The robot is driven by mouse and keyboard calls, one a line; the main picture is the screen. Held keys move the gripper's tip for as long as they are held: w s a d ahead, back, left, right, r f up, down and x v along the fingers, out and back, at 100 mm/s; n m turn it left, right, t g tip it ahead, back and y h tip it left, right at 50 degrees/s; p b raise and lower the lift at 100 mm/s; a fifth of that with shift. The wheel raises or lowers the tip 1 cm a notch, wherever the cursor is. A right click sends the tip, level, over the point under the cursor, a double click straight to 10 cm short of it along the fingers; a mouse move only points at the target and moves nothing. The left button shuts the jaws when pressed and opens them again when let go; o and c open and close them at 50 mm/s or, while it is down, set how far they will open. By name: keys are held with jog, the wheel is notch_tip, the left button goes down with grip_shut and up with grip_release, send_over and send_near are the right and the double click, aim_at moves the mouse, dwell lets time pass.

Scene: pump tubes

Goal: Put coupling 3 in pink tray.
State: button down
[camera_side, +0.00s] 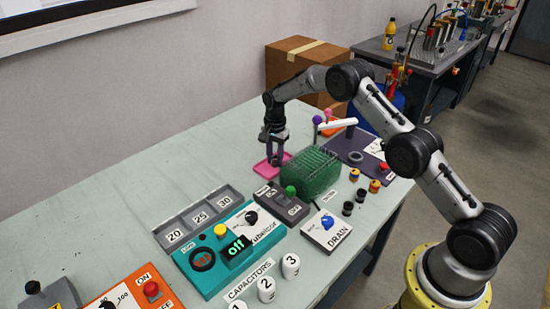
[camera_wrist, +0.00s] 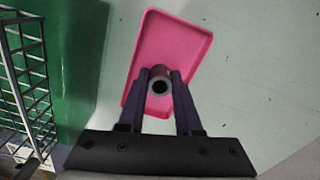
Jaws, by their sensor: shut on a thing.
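My gripper (camera_side: 274,158) is over the pink tray (camera_side: 262,169), fingers pointing down. In the wrist view my gripper (camera_wrist: 160,84) is shut on a small round coupling (camera_wrist: 160,75) with a pale ring and a dark hole. I cannot read a number on it. The pink tray (camera_wrist: 178,38) lies flat beyond and under the coupling. I cannot tell whether the coupling touches the tray floor. In the side view the fingers hide the coupling.
A green box with a wire rack (camera_side: 313,170) stands right beside the tray, and its rack (camera_wrist: 27,75) shows at left in the wrist view. Bare table lies left of the tray.

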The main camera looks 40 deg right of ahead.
jog(key=c, duration=0.9)
grip_release()
jog(key=shift+f, duration=0.1)
notch_tip(320, 180, up, 13)
notch_tip(320, 180, up, 10)
jog(key=n+t, duration=0.1)
jog(key=n, duration=0.2)
send_over(275, 158)
jog(key=s+a, duration=0.2)
jog(key=s, duration=0.4)
jog(key=s+a+r+n+t, duration=0.2)
jog(key=s+a+r+n, duration=0.15)
jog(key=s+r, duration=0.65)
jog(key=s+a+f+n+t, duration=0.1)
jog(key=s+n, duration=0.1)
jog(key=s, duration=0.6)
jog(key=s+a+f+n, duration=0.1)
jog(key=s+n, duration=0.2)
jog(key=s, duration=0.6)
jog(key=s+a+f+n+t, duration=0.1)
jog(key=s+n, duration=0.2)
jog(key=s, duration=0.5)
jog(key=shift+s+f+n+t, duration=0.25)
jog(key=shift+s+f+t, duration=0.05)
jog(key=shift+s+f, duration=0.1)
